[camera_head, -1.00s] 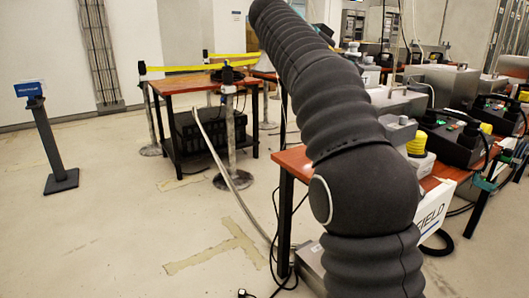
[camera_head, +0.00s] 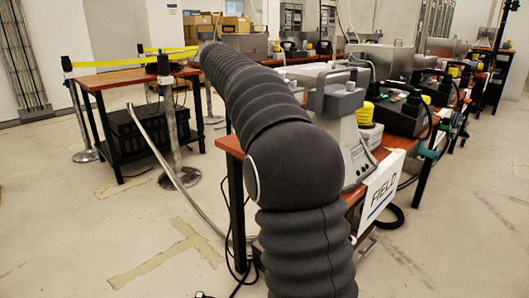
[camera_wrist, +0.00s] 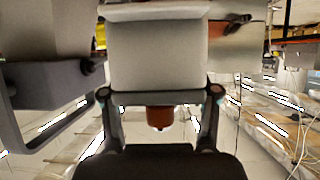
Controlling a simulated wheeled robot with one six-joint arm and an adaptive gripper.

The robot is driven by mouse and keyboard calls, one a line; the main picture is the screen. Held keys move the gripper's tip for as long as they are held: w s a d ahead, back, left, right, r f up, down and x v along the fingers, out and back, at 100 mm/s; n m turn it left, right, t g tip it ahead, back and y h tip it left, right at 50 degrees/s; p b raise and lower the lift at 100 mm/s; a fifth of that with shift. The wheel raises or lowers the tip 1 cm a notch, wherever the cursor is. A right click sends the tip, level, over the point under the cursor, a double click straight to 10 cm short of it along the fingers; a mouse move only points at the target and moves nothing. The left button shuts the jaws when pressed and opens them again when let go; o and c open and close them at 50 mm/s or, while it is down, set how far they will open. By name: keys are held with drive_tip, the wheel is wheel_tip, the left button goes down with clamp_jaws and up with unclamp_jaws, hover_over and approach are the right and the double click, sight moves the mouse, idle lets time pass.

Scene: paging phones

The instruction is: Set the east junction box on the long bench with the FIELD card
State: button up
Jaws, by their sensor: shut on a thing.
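In the wrist view my gripper (camera_wrist: 160,96) is shut on a pale grey box (camera_wrist: 156,52), with one finger at each side. A reddish-brown fitting (camera_wrist: 159,117) shows at the box between the fingers. I cannot tell whether this is the east junction box; no label shows. In the head view my arm hides the gripper and the held box. The white FIELD card (camera_head: 382,190) hangs on the front end of a long red-brown bench (camera_head: 398,142). Grey instruments, one with a dark handle (camera_head: 338,80), stand on that bench near the card.
In the wrist view, a grey housing with a dark handle (camera_wrist: 45,105) is close left of the held box. Black units (camera_head: 400,115) and a yellow-topped item (camera_head: 364,116) crowd the bench. A small table (camera_head: 135,76) with yellow barrier tape stands left. The left foreground floor is open.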

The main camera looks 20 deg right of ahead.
drive_tip(key=d+f, duration=0.1)
drive_tip(key=f, duration=0.1)
drive_tip(key=d+f+b, duration=0.1)
drive_tip(key=d, duration=0.1)
drive_tip(key=shift+f, duration=0.4)
drive_tip(key=w+a+f, duration=0.1)
drive_tip(key=w+f, duration=0.1)
drive_tip(key=w, duration=0.1)
drive_tip(key=w+a+f+p, duration=0.1)
drive_tip(key=w+f, duration=0.1)
drive_tip(key=w, duration=0.2)
drive_tip(key=w+a+f, duration=0.1)
drive_tip(key=w+f, duration=0.2)
drive_tip(key=w, duration=0.1)
drive_tip(key=shift+a+p, duration=0.2)
drive_tip(key=shift+p, duration=0.2)
drive_tip(key=shift+f+b, duration=0.3)
drive_tip(key=shift+f, duration=1.65)
drive_tip(key=shift+f, duration=0.2)
drive_tip(key=o, duration=1.3)
